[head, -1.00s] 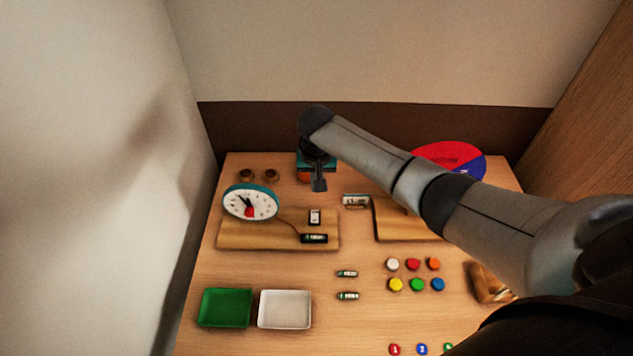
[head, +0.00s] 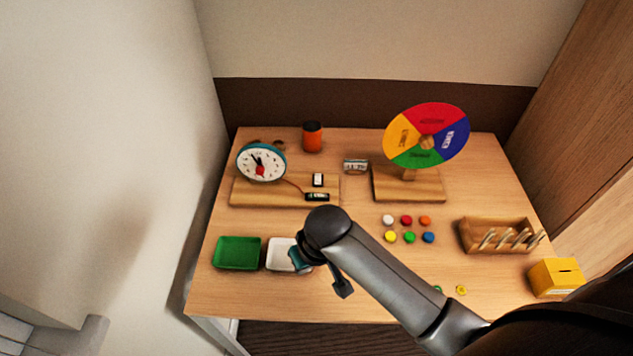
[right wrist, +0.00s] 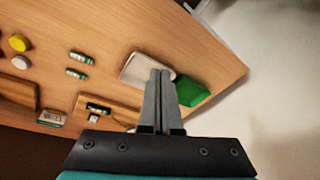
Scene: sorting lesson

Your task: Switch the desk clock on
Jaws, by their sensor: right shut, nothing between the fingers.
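The desk clock (head: 261,162), round with a teal rim and white face, stands at the left on a wooden board (head: 245,191). A wire runs from it to a black battery holder (head: 317,197) with a battery in it. A small white and black switch (head: 318,180) sits behind the holder; its setting is too small to tell. The holder also shows in the right wrist view (right wrist: 98,108). My right gripper (head: 343,289) is shut and empty, above the table's front part, apart from the clock and switch. Its closed fingers show in the right wrist view (right wrist: 159,74). My left gripper is out of view.
A green tray (head: 237,254) and white tray (head: 277,255) lie front left. Coloured discs (head: 406,220), a colour wheel (head: 427,135), a wooden rack (head: 480,234) and a yellow box (head: 556,278) stand right. An orange cup (head: 312,137) is at the back. Two batteries (right wrist: 79,65) lie loose.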

